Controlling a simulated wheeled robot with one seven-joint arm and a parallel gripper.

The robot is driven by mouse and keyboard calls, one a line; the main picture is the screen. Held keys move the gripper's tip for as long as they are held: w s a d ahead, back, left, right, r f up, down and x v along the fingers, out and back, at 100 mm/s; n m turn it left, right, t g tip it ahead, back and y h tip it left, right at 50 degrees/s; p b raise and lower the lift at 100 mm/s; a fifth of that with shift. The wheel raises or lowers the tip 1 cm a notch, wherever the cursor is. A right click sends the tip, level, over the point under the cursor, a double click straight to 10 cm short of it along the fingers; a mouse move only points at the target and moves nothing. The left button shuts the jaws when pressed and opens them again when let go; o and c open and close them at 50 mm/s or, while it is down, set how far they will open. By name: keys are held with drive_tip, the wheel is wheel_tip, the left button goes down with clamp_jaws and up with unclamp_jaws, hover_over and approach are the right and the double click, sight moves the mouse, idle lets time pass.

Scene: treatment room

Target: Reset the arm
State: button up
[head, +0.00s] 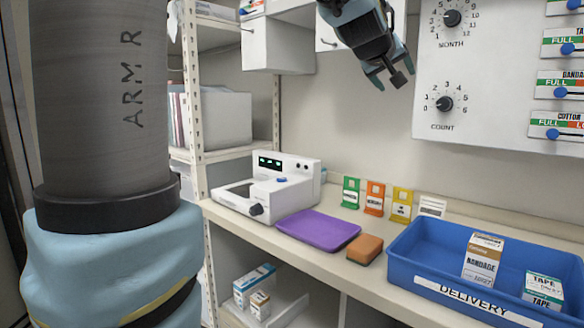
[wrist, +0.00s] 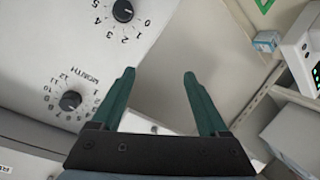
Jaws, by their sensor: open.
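My gripper (head: 390,82) is raised high in the head view, in front of the back wall and left of the white dial panel. It points down and to the right and holds nothing. In the wrist view my gripper (wrist: 160,75) shows its two green fingers spread apart with empty space between them. The wall panel has a MONTH dial (head: 452,18) and a COUNT dial (head: 444,104). The same month dial (wrist: 70,100) and the other dial (wrist: 123,11) lie left of the fingers in the wrist view.
A blue DELIVERY tray (head: 405,250) holds a bandage box (head: 482,262) and a tape box (head: 543,290). Shelving (head: 197,90) rises at left; wall cupboards (head: 282,45) hang near my gripper.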

drive_tip(key=s+a+f+g+y, duration=0.1)
drive_tip(key=a+f+g+y, duration=0.15)
drive_tip(key=a+f, duration=0.65)
drive_tip(key=a+f+g+y, duration=0.25)
drive_tip(key=a+f, duration=0.35)
drive_tip(key=f, duration=0.6)
drive_tip(key=s+a+f+g+y+p, duration=0.1)
drive_tip(key=s+a+f+g+y, duration=0.2)
drive_tip(key=s+a+f, duration=1.2)
drive_tip(key=shift+s+a+f+g+p, duration=0.3)
drive_tip(key=shift+s+a+f+g, duration=0.15)
drive_tip(key=shift+g, duration=0.55)
